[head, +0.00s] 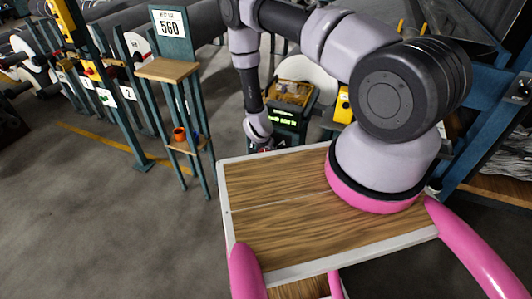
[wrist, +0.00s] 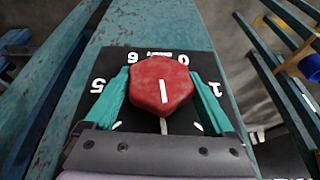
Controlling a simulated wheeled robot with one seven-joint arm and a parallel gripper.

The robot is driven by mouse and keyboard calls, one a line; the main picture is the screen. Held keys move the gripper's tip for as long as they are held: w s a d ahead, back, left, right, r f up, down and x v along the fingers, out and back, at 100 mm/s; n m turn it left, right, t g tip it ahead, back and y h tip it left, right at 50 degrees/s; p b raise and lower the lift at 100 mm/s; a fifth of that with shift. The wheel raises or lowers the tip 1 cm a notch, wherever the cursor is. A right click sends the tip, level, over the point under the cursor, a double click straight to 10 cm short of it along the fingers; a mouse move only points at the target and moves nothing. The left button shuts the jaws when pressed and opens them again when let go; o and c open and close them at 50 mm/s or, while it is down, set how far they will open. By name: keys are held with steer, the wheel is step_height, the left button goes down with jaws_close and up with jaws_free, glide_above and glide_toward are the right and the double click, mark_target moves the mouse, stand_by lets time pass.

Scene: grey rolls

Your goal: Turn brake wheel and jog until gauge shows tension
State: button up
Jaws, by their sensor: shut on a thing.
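A red six-sided knob (wrist: 160,95), which looks like the brake wheel, sits on a black dial plate (wrist: 205,125) with white numbers 5, 6, 0 and 1 around it. The white line on its face stands nearly upright, between 6 and 0. My gripper (wrist: 159,80) has its teal fingers on both sides of the knob, shut on it. In the head view my gripper is mostly hidden beyond the wooden top. A dark display (head: 284,117) with green text is behind it, too small to read surely. I cannot make out a needle gauge.
A wood-topped surface (head: 265,215) with a white edge is in front of me. A teal stand (head: 172,95) with a "560" sign (head: 170,24) and an orange cup (head: 179,134) stands left. A yellow control box (head: 343,106) hangs behind my arm. Open floor lies left.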

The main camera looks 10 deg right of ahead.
steer(key=g+h, duration=0.1)
steer(key=h, duration=0.1)
steer(key=n+g+h, duration=0.1)
steer(key=g+h, duration=0.1)
steer(key=shift+w+a+h, duration=0.15)
steer(key=shift+h, duration=0.15)
steer(key=shift+f+n+g+h, duration=0.1)
steer(key=shift+n+g+h, duration=0.5)
steer(key=shift+g+h, duration=0.85)
steer(key=shift+h, duration=0.45)
steer(key=o, duration=1.1)
steer(key=shift+s+v, duration=0.15)
steer(key=shift+v, duration=2.55)
steer(key=shift+s+v, duration=0.1)
steer(key=shift+v, duration=2.6)
